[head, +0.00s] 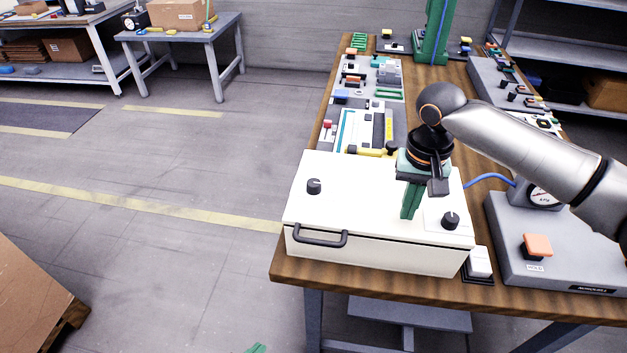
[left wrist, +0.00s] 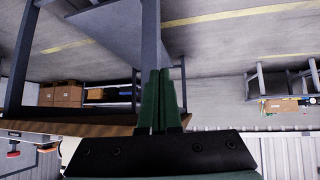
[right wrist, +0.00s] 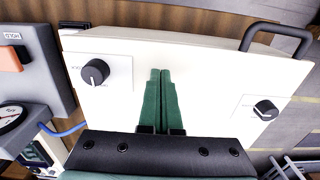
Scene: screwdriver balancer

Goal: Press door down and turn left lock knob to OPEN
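A white box with a flat lid door (head: 375,195) stands at the front of the wooden bench; the door looks closed. The left lock knob (head: 314,186) is black and sits on the lid's left; it also shows in the right wrist view (right wrist: 266,109). The right lock knob (head: 450,221) sits near the right edge, also in the right wrist view (right wrist: 95,72). Knob labels are too small to read. My right gripper (head: 408,216) is shut and empty, pointing down at the lid between the knobs; contact is unclear. My left gripper (left wrist: 160,70) is shut and empty, away from the box; only its tip (head: 256,349) shows in the head view.
A black handle (head: 320,237) is on the box's front left. A grey unit with an orange button (head: 537,245) and a gauge (head: 543,196) stand right of the box. Trays with small parts (head: 365,118) lie behind it. Open floor is left of the bench.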

